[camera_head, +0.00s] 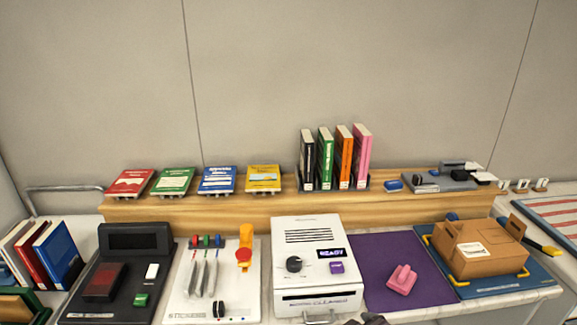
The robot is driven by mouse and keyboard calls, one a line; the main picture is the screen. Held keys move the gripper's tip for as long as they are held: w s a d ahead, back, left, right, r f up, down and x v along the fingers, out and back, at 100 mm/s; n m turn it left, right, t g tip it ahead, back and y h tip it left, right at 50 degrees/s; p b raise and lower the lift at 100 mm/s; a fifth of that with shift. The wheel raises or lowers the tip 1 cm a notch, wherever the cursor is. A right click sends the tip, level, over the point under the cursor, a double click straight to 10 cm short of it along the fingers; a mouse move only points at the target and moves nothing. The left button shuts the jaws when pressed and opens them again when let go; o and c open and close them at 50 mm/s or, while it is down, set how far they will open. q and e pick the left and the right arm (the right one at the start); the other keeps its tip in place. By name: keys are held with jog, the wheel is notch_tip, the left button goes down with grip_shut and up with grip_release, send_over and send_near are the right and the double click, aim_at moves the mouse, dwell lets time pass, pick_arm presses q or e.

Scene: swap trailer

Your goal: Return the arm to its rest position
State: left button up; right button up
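Neither of my grippers can be made out in the head view. A small dark shape (372,319) shows at the bottom edge, right of the white machine; I cannot tell what it is. The white machine (315,266) with a black knob and a small lit display stands at the middle of the counter. A pink object (402,279) lies on the purple mat (375,252) to its right. A cardboard box (476,248) stands on the blue tray (530,276) further right.
A wooden shelf (235,209) runs along the back, with several flat and upright books on it. A white sticker board (181,302) and a black case (128,264) stand at left, beside upright books (55,250). The purple mat has free room.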

jog(key=s+d+f+m+g+h, duration=0.1)
jog(key=s+d+f+m+g, duration=0.25)
jog(key=s, duration=0.25)
jog(key=s+d+f+m+g+h, duration=0.1)
jog(key=s+d+f+m+g, duration=0.1)
jog(key=s+d, duration=0.4)
notch_tip(320, 180, down, 36)
jog(key=s+b, duration=0.3)
jog(key=b, duration=0.2)
jog(key=s+d+f+n+g+b, duration=0.1)
jog(key=s+d+f+g+b, duration=0.1)
jog(key=s+f, duration=1.6)
jog(key=shift+d+f+b, duration=0.3)
jog(key=shift+f+b, duration=0.05)
jog(key=shift+f, duration=0.6)
jog(key=shift+s, duration=0.35)
